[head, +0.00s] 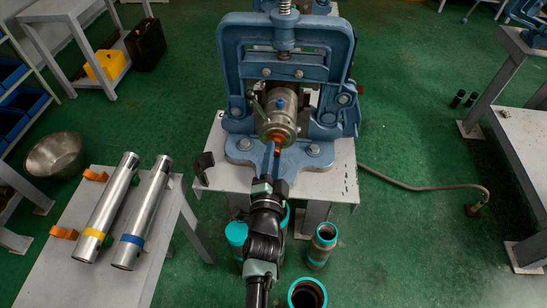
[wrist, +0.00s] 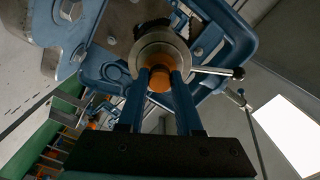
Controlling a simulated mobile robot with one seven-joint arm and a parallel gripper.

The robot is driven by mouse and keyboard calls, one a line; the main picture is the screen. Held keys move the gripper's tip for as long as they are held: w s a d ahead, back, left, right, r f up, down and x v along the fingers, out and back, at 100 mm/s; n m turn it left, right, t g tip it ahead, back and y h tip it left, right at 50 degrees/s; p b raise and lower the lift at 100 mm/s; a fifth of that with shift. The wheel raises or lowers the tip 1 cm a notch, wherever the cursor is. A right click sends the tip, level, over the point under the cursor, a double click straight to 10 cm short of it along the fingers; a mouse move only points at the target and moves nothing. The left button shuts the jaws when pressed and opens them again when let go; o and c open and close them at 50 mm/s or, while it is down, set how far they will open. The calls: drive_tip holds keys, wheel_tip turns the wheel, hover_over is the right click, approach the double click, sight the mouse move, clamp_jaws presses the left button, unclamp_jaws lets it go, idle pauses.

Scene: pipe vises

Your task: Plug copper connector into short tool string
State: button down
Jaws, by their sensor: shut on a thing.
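The short tool string (head: 281,107) is a steel cylinder clamped in the blue pipe vise (head: 232,70), its open end facing me. In the wrist view its round end ring (wrist: 145,49) surrounds the far part of the copper connector. The copper connector (head: 277,140) is a small orange-copper piece at the ring's centre; in the wrist view it shows between my fingers (wrist: 159,80). My gripper (head: 272,150) is shut on it, its two blue fingers on either side, tips close to the ring. How far the connector sits inside the bore is hidden.
Two steel tubes (head: 106,207) with yellow and blue bands lie on a bench at left. Teal-rimmed pipes (head: 321,246) stand on the floor below the vise stand. A side handle (wrist: 218,71) sticks out right of the tool string. A hose (head: 420,187) crosses the floor.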

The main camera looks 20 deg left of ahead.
drive_tip(key=c, duration=0.5)
unclamp_jaws()
drive_tip(key=shift+w, duration=0.1)
drive_tip(key=b+v, duration=0.2)
drive_tip(key=v, duration=1.1)
drive_tip(key=shift+b, duration=0.4)
drive_tip(key=shift+r, duration=0.1)
